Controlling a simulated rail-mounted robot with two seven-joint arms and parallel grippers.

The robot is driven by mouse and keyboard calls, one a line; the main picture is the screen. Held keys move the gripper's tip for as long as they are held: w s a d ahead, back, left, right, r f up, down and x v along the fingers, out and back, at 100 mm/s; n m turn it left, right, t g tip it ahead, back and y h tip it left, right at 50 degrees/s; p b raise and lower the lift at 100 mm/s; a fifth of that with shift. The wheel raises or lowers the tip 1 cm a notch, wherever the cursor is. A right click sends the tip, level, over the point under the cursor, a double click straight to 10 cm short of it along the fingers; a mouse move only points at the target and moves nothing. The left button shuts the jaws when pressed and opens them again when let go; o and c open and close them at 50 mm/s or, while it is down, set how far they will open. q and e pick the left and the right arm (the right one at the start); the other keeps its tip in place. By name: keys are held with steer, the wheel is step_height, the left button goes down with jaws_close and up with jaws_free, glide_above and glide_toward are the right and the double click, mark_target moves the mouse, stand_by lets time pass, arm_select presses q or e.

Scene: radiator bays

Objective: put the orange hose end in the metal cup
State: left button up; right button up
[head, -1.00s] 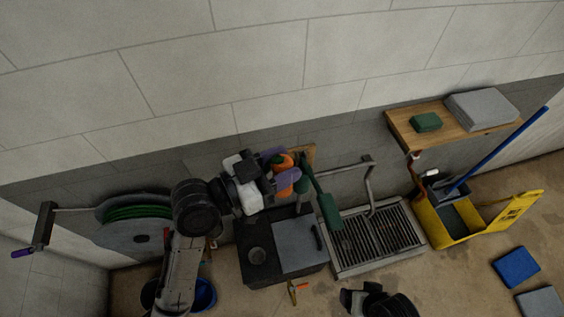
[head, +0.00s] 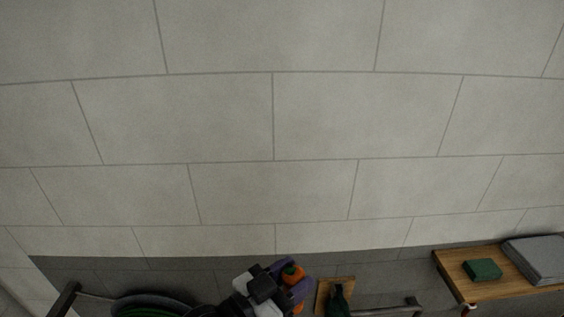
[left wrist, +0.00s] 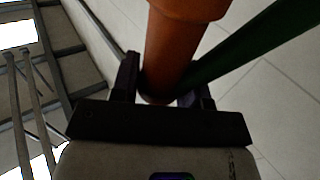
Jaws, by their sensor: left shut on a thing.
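My left gripper (head: 289,279) is at the bottom middle of the head view, with purple fingers shut around the orange hose end (head: 293,271). In the left wrist view the hose end (left wrist: 176,45) is a large orange cylinder between the two dark fingers (left wrist: 165,92). A dark green length (left wrist: 245,45) runs beside it to the upper right; I cannot tell whether it joins the hose end. The metal cup is outside both current views. My right gripper is not in view.
A hose reel with green hose (head: 150,311) is cut off at lower left. A wooden shelf (head: 520,283) at right holds a green block (head: 482,269) and a grey slab (head: 540,256). A dark green object (head: 338,299) is right of my gripper, before a wooden board (head: 323,292). Bare wall fills the upper view.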

arm_select(q)
steer(key=w+a+r+n+t+y, duration=0.1)
steer(key=a+r+n+t+y, duration=0.15)
steer(key=a+n+y, duration=0.35)
steer(key=w+a+r+n+t+y, duration=0.15)
steer(key=a+t+y, duration=0.25)
steer(key=a, duration=0.5)
steer(key=s+a+f+n+y, duration=0.2)
steer(key=a+f, duration=0.5)
steer(key=f, duration=0.5)
steer(key=shift+s+n+y, duration=0.35)
steer(key=shift+s+y, duration=0.5)
steer(key=shift+y, duration=0.15)
